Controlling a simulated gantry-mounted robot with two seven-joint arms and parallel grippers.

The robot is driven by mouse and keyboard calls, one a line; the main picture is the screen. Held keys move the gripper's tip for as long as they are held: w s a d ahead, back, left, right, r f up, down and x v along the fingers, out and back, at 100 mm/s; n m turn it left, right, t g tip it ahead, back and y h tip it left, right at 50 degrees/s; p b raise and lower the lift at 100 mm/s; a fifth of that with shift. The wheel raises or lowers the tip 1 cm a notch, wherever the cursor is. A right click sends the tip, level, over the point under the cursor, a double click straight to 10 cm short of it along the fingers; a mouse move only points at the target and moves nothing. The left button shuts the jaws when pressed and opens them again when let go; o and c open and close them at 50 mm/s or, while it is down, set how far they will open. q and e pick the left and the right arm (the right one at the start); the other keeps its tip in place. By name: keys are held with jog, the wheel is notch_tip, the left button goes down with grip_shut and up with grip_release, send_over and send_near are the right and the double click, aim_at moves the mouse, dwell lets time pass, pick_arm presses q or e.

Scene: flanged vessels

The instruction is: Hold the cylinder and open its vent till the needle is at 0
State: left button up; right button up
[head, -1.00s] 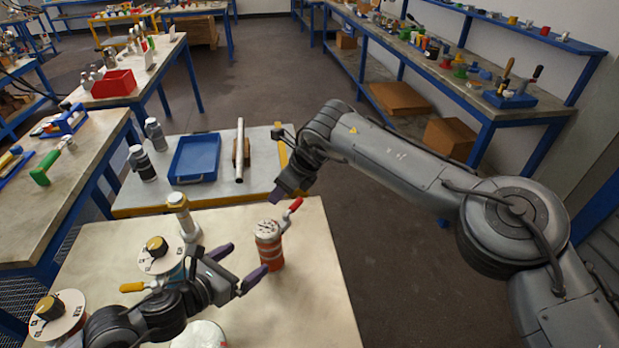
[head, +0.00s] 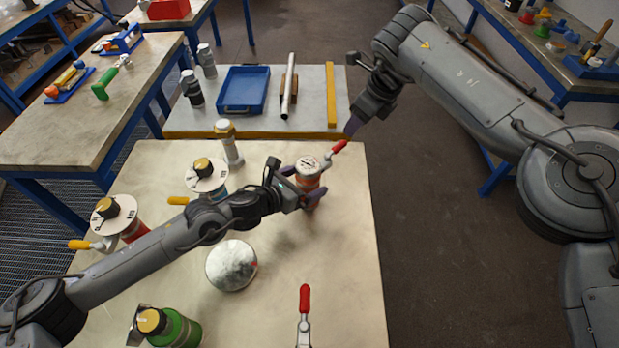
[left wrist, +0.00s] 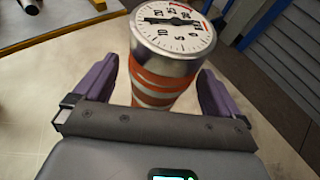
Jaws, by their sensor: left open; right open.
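The cylinder (head: 309,172) stands upright on the pale table, orange-red with pale bands and a dial gauge on top. In the left wrist view the gauge face (left wrist: 172,30) shows a dark needle lying off to the left of centre, near the higher numbers. My left gripper (head: 300,184) is open, its purple fingers on either side of the cylinder, with gaps visible in the left wrist view (left wrist: 155,100). A red-handled lever (head: 338,147) sticks out from the cylinder's top to the right. My right gripper (head: 352,124) is just above the red handle, fingers largely hidden, open.
Two vessels with white flanges (head: 206,174) and yellow handles stand at the left. A silver dome (head: 231,265), a green vessel (head: 178,328) and a red-handled clamp (head: 304,312) are nearer. A blue tray (head: 243,88) lies behind. The table's right part is clear.

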pick_arm(q)
jog(key=shift+x, duration=1.1)
jog(key=c, duration=1.5)
jog(key=shift+c, duration=0.2)
